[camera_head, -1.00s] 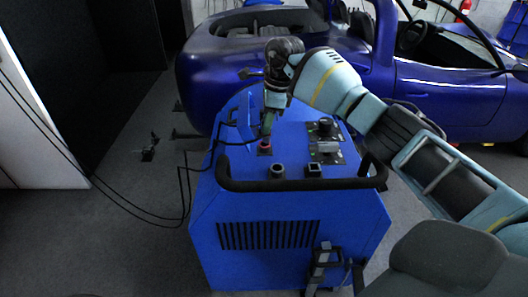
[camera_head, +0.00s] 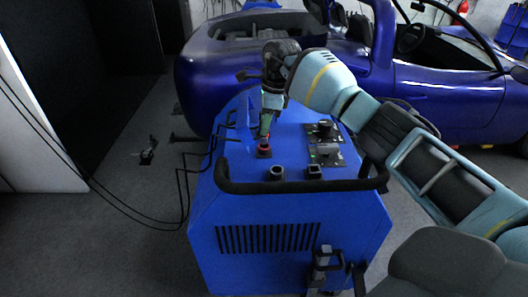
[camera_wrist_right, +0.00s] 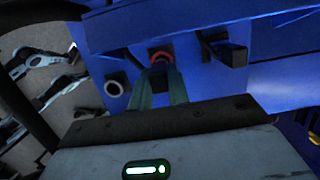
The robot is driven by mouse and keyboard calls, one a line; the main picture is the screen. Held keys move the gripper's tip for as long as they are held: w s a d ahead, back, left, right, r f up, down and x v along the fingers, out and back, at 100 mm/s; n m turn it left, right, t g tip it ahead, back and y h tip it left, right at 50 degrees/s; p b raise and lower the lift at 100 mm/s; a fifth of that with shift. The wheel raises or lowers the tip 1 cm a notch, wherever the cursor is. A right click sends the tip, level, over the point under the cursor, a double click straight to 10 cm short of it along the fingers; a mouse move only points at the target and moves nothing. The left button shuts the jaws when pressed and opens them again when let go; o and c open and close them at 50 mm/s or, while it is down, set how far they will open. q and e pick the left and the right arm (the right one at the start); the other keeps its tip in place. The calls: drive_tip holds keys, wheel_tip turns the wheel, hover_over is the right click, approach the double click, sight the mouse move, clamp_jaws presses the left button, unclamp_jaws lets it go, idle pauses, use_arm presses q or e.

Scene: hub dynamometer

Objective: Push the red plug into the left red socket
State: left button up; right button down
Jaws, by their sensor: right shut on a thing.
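The blue cabinet (camera_head: 230,190) stands in the middle of the head view. A red ring-shaped piece (camera_head: 264,150) on a dark square plate sits on its sloped top. It also shows in the right wrist view (camera_wrist_right: 160,56), just beyond the fingertips. My right gripper (camera_head: 265,137) points down at this spot, its greenish fingers close above the plate. It is shut on the plug, which is mostly hidden between the fingers (camera_wrist_right: 161,82). I cannot tell plug from socket in the red part, nor how deep the plug sits. My left gripper is not in view.
A black handle bar (camera_head: 290,186) runs along the cabinet's front edge. Two dark round fittings (camera_head: 277,172) and (camera_head: 314,172) and a panel with knobs (camera_head: 325,140) are nearby. Black cables (camera_head: 182,185) hang at the left. A blue car (camera_head: 440,95) stands behind.

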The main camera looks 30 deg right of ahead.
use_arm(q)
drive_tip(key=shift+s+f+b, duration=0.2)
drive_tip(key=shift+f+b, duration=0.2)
use_arm(e)
drive_tip(key=shift+d+x, duration=0.15)
drive_tip(key=shift+x, duration=0.6)
drive_tip(key=shift+d+x, duration=0.1)
drive_tip(key=shift+x, duration=0.6)
drive_tip(key=shift+s+f, duration=0.1)
drive_tip(key=shift+s, duration=0.05)
drive_tip(key=c, duration=1.3)
unclamp_jaws()
drive_tip(key=shift+o, duration=0.2)
drive_tip(key=v, duration=0.3)
drive_tip(key=shift+d+r, duration=0.1)
drive_tip(key=shift+r, duration=0.3)
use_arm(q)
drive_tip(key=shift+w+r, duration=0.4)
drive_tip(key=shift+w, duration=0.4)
use_arm(e)
drive_tip(key=shift+v, duration=2.05)
